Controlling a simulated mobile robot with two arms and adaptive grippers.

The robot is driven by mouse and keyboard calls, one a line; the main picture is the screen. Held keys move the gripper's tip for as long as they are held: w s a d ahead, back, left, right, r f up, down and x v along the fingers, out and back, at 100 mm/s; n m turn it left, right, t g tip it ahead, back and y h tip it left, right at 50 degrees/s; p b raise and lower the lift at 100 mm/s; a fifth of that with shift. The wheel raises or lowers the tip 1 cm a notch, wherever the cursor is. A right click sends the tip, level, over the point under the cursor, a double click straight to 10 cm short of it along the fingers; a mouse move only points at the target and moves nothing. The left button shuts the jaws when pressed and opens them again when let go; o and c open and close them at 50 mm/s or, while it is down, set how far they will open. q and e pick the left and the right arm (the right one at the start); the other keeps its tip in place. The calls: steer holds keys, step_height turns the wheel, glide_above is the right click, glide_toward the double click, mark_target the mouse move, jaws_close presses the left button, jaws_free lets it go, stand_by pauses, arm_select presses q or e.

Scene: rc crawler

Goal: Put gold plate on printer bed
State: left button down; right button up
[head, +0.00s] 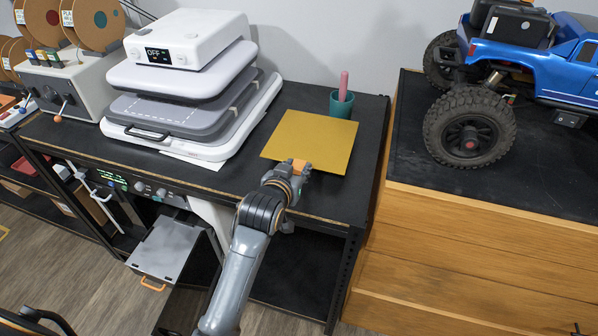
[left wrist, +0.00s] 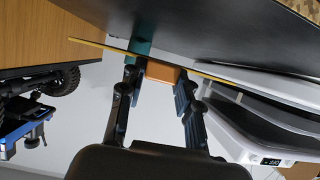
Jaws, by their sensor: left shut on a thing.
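The gold plate (head: 318,137) is a flat square over the right part of the black table. It has an orange tab (head: 299,165) on its near edge. My left gripper (head: 297,173) is shut on this tab. In the left wrist view the tab (left wrist: 161,71) sits between the two fingers, and the plate shows edge-on as a thin gold line (left wrist: 95,44). A grey flat bed with an orange handle (head: 165,248) sticks out below the table's front, under a machine with a green display; it looks like the printer bed. My right gripper is not in view.
A white press marked OFF (head: 190,40) with grey layers stands left of the plate. A teal cup (head: 341,103) with a pink stick stands behind it. A wooden cabinet (head: 480,250) with a blue crawler (head: 535,62) is at right. Spools (head: 95,22) stand at far left.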

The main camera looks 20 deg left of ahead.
arm_select(q)
steer(key=f, duration=0.3)
steer(key=shift+a+f, duration=0.1)
steer(key=shift+a, duration=0.1)
steer(key=shift+f, duration=0.3)
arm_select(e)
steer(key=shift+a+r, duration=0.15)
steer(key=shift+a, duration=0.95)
arm_select(q)
steer(key=shift+f, duration=0.15)
steer(key=c, duration=0.9)
jaws_free()
steer(key=shift+f, duration=0.1)
steer(key=shift+c, duration=0.2)
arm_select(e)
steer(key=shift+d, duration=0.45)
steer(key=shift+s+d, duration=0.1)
